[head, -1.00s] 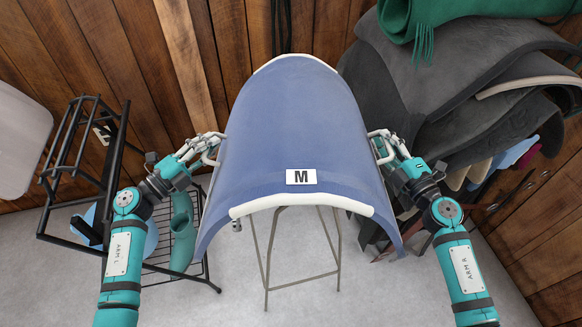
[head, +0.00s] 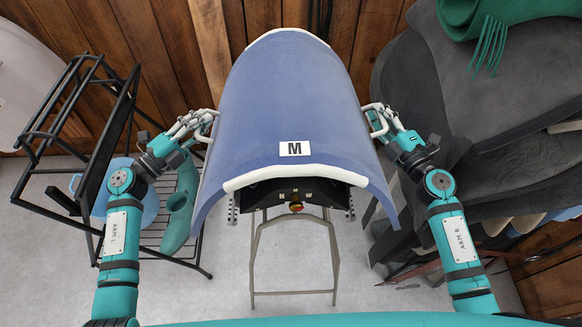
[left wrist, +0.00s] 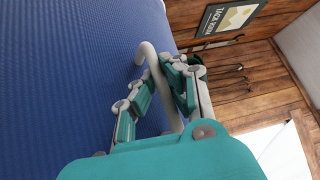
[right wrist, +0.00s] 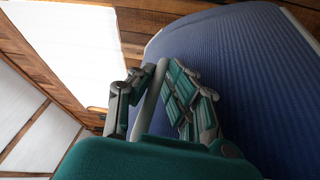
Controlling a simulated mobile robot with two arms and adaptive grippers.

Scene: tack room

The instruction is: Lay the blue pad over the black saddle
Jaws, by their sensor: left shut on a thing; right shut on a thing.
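The blue pad (head: 285,95) is arched, with white trim at both ends and an "M" label near its near edge. My left gripper (head: 203,126) is shut on the white loop handle at the pad's left side; the left wrist view shows the fingers around that handle (left wrist: 150,62). My right gripper (head: 376,122) is shut on the loop handle at the right side, also visible in the right wrist view (right wrist: 150,95). The pad hides the rest, so contact is unclear.
A metal stand (head: 253,265) is below the pad. A black wire rack (head: 128,130) with a teal boot-like item (head: 180,205) stands left. Dark grey saddle-like pieces (head: 430,100) and a green fringed cloth (head: 500,18) crowd the right. A plank wall is behind.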

